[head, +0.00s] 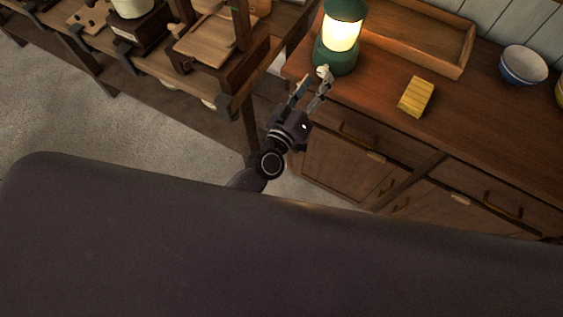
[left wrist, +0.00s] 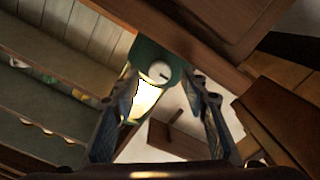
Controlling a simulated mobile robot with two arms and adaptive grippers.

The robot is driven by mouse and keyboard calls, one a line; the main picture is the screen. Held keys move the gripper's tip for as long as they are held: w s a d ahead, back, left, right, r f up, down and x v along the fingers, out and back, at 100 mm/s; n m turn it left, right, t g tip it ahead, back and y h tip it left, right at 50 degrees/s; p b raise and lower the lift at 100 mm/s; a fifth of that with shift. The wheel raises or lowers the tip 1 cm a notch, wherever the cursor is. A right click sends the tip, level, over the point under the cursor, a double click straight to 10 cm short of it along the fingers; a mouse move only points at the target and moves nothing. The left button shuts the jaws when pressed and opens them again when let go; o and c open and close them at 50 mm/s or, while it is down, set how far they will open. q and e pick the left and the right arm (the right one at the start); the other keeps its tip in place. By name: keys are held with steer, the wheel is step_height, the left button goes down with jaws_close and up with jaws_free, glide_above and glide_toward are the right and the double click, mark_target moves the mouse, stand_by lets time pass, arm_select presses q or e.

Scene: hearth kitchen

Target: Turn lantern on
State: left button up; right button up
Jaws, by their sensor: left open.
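A green lantern (head: 338,38) with a brightly glowing pale yellow globe stands on the wooden counter, near its left end. A light round knob (head: 323,72) is on its green base. In the left wrist view the lantern (left wrist: 144,98) and its knob (left wrist: 159,71) show between and beyond the fingers. My left gripper (head: 314,82) is open and empty, with its fingertips close to the knob. I cannot tell whether a fingertip touches it. My right gripper is in neither view.
A wooden tray (head: 462,48) lies behind the lantern to the right. A yellow block-like thing (head: 416,97) and a blue and white bowl (head: 523,65) are on the counter (head: 480,120). A wooden shelf unit (head: 180,75) stands to the left.

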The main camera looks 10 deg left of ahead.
arm_select(q)
steer(key=shift+x, duration=1.05)
steer(key=shift+w+m, duration=0.1)
steer(key=shift+m, duration=1)
steer(key=m, duration=0.2)
steer(key=shift+m, duration=1.3)
steer(key=v, duration=0.8)
steer(key=s+a+f+g+b, duration=0.1)
steer(key=s+a+f+g, duration=0.1)
steer(key=f, duration=1.1)
steer(key=s+a+f+m+g+y+b, duration=0.1)
steer(key=s+f, duration=0.4)
steer(key=f, duration=0.8)
steer(key=a+g, duration=0.1)
steer(key=g, duration=0.1)
steer(key=shift+a+f+g+b, duration=0.3)
steer(key=shift+f+b, duration=0.1)
